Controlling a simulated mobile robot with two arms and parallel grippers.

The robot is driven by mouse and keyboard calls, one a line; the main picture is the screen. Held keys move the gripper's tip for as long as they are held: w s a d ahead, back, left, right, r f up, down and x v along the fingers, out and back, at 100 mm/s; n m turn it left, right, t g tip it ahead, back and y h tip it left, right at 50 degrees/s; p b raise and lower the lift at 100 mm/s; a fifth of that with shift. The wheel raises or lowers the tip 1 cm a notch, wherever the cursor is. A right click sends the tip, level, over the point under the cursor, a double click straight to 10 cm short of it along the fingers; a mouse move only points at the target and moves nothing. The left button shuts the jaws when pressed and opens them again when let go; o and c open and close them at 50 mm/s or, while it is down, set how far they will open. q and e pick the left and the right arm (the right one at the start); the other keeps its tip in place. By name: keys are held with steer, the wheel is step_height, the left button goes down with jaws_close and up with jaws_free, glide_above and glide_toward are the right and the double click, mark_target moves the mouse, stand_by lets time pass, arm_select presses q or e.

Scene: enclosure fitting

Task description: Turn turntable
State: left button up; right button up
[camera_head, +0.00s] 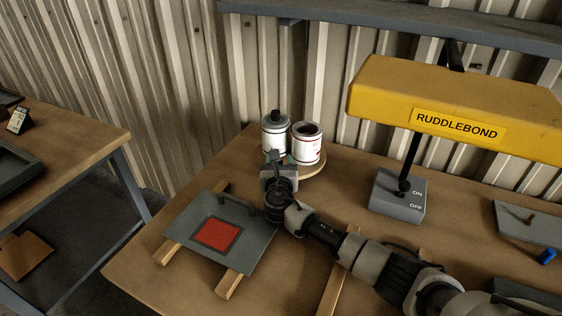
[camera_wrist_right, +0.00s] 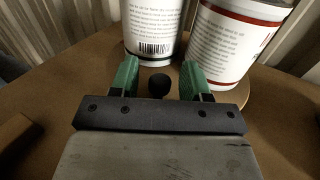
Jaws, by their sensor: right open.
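The turntable (camera_head: 318,168) is a round wooden disc at the back of the table, with two cans on it. It also shows in the right wrist view (camera_wrist_right: 232,105). One can (camera_head: 274,136) is white with a dark top; the other can (camera_head: 307,146) is white with a red band and a dark, open-looking top. My right gripper (camera_wrist_right: 159,80) is open, its green fingers at the turntable's near edge. A small dark round knob (camera_wrist_right: 159,86) sits between the fingers, apart from both. In the head view my arm hides part of the turntable. My left gripper is not in view.
A grey panel with a red square (camera_head: 216,234) lies on wooden strips at the front left. A grey ON/OFF switch box (camera_head: 398,196) stands right of the turntable, under a yellow RUDDLEBOND unit (camera_head: 457,85). A grey plate (camera_head: 528,222) lies at the right.

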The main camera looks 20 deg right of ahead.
step_height(320, 180, up, 5)
steer(key=shift+f, duration=0.15)
steer(key=s+d+r+p, duration=0.1)
steer(key=s+d+r, duration=0.5)
steer(key=s+d, duration=0.1)
steer(key=shift+s+d+r, duration=0.15)
steer(key=shift+s+d, duration=0.2)
steer(key=shift+s, duration=0.55)
